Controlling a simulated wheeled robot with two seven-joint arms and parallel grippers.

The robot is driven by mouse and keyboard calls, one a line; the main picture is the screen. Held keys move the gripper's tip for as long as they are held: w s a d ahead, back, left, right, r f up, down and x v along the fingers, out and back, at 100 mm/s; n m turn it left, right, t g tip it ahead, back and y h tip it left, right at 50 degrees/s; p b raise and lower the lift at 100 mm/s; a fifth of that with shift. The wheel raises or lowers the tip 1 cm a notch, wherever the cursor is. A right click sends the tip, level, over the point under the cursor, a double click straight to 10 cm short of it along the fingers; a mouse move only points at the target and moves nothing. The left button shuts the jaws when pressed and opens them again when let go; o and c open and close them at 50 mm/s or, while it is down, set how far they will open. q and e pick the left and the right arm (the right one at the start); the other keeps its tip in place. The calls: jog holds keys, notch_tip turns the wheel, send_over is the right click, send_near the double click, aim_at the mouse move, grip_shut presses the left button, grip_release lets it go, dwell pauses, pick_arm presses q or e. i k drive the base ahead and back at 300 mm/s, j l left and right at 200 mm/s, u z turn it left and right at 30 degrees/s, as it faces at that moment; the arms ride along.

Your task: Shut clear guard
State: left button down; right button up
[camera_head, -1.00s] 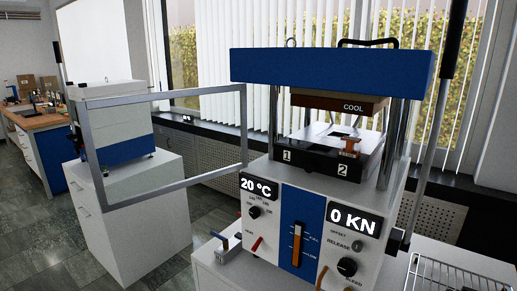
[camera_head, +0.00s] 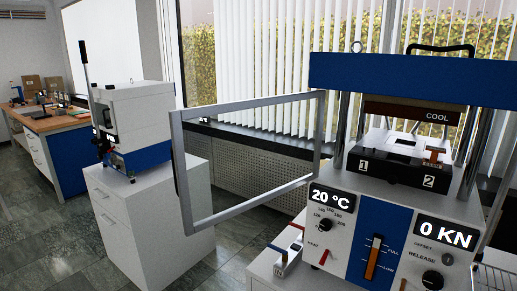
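The clear guard (camera_head: 253,208) is a see-through panel in a grey metal frame. It stands swung open to the left of the press (camera_head: 407,74), with its right edge beside the press's front left corner. The press has a blue top beam, a brown block marked COOL and a dark lower plate (camera_head: 398,171) marked 1 and 2. Its front panel reads 20 °C and 0 KN. The press opening is uncovered at the front. Neither of my grippers shows in the view.
A second, smaller white and blue press (camera_head: 134,115) stands on a white cabinet (camera_head: 150,214) at the left, behind the guard. A small metal tool (camera_head: 287,258) lies on the bench left of the press. A wooden-topped workbench (camera_head: 60,118) stands far left. Grey floor is free between.

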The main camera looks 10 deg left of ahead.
aim_at(180, 173)
jog(key=i+j+z, duration=0.1)
jog(key=j+z, duration=0.35)
jog(key=j, duration=0.2)
jog(key=j+z, duration=0.4)
jog(key=j, duration=0.25)
jog(key=j+z, duration=0.45)
jog(key=j, duration=0.2)
jog(key=j+z, duration=0.25)
jog(key=j, duration=0.3)
jog(key=j+z, duration=0.3)
jog(key=j, duration=0.2)
